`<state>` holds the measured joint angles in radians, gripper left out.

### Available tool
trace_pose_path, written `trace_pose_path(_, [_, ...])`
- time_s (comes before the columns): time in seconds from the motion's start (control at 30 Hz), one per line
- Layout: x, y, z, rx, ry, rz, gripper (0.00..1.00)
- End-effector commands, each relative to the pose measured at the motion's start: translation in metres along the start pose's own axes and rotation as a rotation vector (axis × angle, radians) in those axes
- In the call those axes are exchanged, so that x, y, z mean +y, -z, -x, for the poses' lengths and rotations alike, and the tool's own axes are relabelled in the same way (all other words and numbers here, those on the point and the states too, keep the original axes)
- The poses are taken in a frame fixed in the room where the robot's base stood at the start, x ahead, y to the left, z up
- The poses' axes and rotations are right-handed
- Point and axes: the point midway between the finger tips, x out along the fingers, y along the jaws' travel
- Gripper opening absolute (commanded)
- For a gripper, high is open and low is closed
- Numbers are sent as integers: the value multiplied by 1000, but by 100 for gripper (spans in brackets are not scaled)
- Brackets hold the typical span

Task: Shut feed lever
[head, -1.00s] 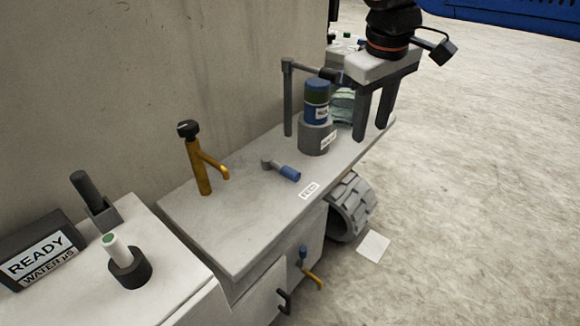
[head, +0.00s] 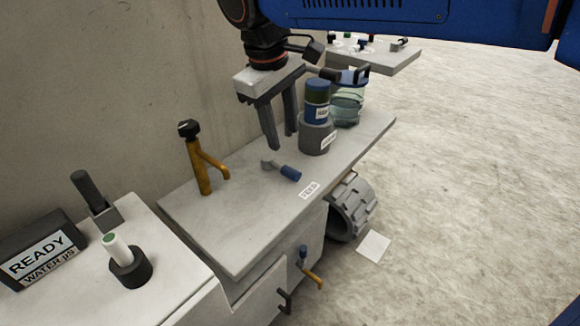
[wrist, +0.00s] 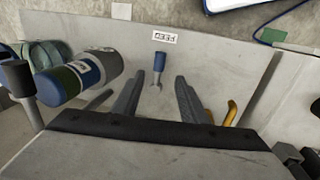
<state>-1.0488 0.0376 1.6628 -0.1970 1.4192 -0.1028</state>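The feed lever (head: 283,171) has a blue handle and a grey pivot end. It lies on the bench top beside a white label (head: 309,190) that appears to read FEED. My gripper (head: 283,142) is open and empty, fingers pointing down, above and just behind the lever. In the wrist view, the lever (wrist: 158,66) shows between and ahead of the two fingertips (wrist: 160,79), with its blue handle towards the label (wrist: 164,38). The fingers do not appear to touch it.
A blue and green canister (head: 317,98) stands in a grey holder (head: 316,138) close right of my fingers. A yellow tap (head: 202,170) stands to the left. A lower blue-handled tap (head: 304,256) is on the cabinet front. The bench's front left top (head: 232,235) is clear.

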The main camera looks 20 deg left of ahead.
Motion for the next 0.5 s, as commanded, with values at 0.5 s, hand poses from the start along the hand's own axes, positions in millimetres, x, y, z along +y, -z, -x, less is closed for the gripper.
trace_pose_path(0.5, [0,-1,-91,-2,1,-1,39])
